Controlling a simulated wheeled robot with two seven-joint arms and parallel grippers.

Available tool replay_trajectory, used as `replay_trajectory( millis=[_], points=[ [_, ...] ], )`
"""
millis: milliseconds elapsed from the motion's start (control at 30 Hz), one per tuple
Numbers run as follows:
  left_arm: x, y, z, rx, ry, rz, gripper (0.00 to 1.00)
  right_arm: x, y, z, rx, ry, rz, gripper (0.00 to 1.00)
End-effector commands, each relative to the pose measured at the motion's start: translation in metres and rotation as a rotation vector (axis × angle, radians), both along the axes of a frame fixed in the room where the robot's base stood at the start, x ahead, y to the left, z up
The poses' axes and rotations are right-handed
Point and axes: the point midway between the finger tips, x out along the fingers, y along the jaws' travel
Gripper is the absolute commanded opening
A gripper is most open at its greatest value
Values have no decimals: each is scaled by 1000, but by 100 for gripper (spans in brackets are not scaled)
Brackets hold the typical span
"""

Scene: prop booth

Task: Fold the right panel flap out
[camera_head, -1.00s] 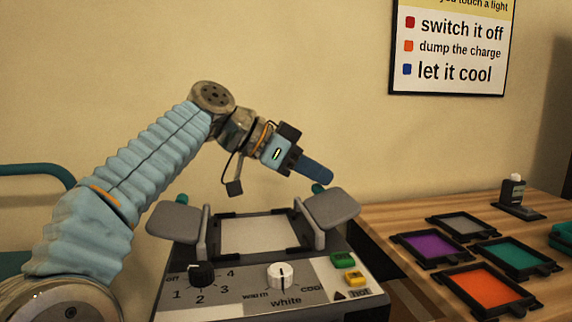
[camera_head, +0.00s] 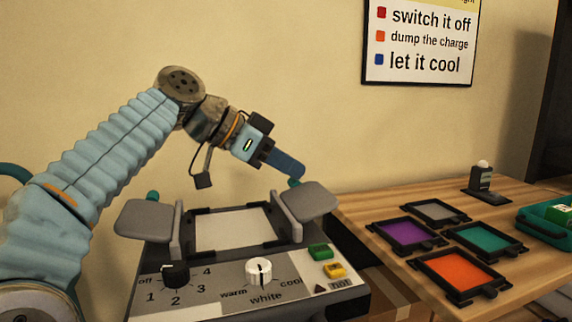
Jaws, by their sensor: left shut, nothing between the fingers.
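The light panel (camera_head: 232,230) is a dark box with a pale screen, knobs on its front and a grey flap at each side. The right panel flap (camera_head: 309,201) leans outward to the right of the screen, with a teal knob behind its top edge. The left panel flap (camera_head: 144,219) also leans outward, with its own teal knob. My left gripper (camera_head: 298,178) is shut and empty. Its blue fingers point down and right, with the tips just above the right flap's top edge, at its teal knob. Whether they touch is unclear. My right gripper is not in view.
A wooden table (camera_head: 400,290) at right holds purple (camera_head: 406,233), grey, teal and orange (camera_head: 459,272) framed filters. A small dark stand (camera_head: 482,184) and a teal tray (camera_head: 545,222) are further back. A sign hangs on the wall. The space above the screen is clear.

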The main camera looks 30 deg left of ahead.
Motion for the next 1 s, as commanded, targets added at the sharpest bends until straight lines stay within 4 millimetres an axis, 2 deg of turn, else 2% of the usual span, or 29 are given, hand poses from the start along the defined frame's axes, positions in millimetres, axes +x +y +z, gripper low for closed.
replay_trajectory(
  millis=[267, 367, 700, 1000],
  points=[
    [-9, 8, 4, 1, 0, 3, 0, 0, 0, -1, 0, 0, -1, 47],
    [-19, 16, 13, 2, -1, 5, 0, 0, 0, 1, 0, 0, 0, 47],
    [-70, 58, 60, 1, 0, 3, 0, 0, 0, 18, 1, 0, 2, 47],
    [-92, 75, 76, 2, 4, 2, 0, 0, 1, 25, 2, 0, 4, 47]
  ],
)
